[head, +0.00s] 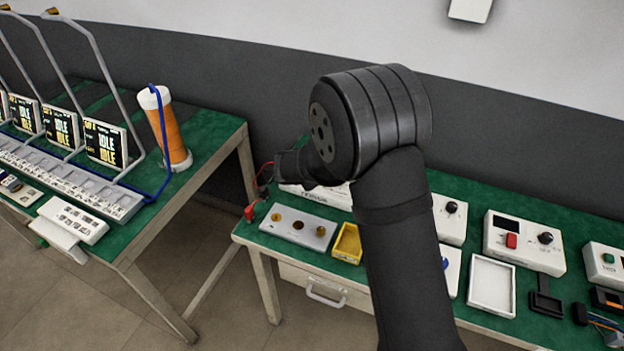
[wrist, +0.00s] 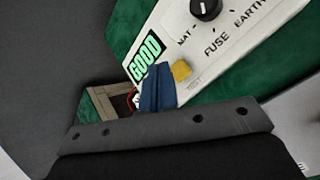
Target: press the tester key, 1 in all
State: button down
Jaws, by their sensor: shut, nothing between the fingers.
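The tester is a white box (wrist: 222,45) in the wrist view, with a black dial (wrist: 206,8) marked MAT, FUSE and EARTH. Its display (wrist: 146,56) reads GOOD in green. The yellow tester key (wrist: 181,70) sits beside the display, above a faint TEST label. My gripper (wrist: 158,72) shows as blue fingers, shut and empty, right at the left side of the key and partly over it. I cannot tell whether they touch or press it. In the head view my arm hides the gripper and key; a white edge (head: 336,197) of a box shows behind it.
On the green bench in the head view stand a white block with round parts (head: 297,227), a yellow tray (head: 347,243), a white tray (head: 491,284) and a box with a red switch (head: 524,243). A red clip (head: 250,212) lies at the bench's left edge. Another bench with IDLE screens (head: 104,143) is left.

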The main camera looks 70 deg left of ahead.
jog(key=shift+r, duration=2.25)
jog(key=shift+f, duration=0.1)
notch_tip(320, 180, up, 4)
